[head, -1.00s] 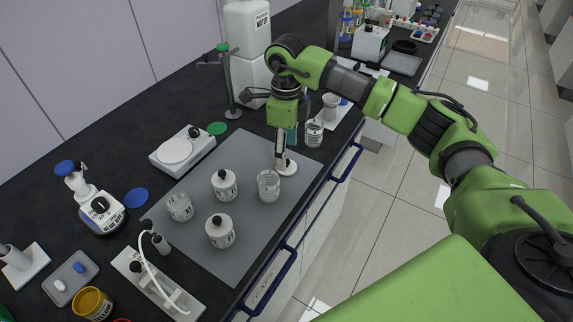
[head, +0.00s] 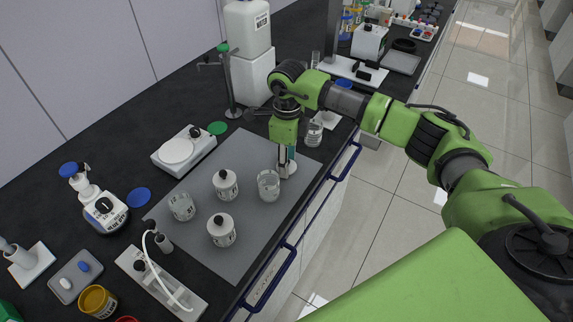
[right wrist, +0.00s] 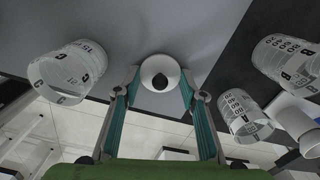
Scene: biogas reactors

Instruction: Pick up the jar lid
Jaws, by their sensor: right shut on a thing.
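The jar lid, a white disc with a black knob, shows in the right wrist view (right wrist: 158,68) between the fingertips of my right gripper (right wrist: 160,84). In the head view, my right gripper (head: 285,170) points down at the right part of the grey mat (head: 200,260), and the lid is mostly hidden by its fingers. The gripper is shut on the lid, at mat level; I cannot tell whether the lid is clear of the mat. An open glass jar (head: 268,187) stands just left of the gripper. My left gripper is not in view.
Two lidded jars (head: 225,184) (head: 221,231) and another open jar (head: 181,207) stand on the mat. A glass jar (head: 313,134) stands beyond the gripper. A scale (head: 182,151) is at the left. The bench edge with blue handles (head: 272,287) runs along the right.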

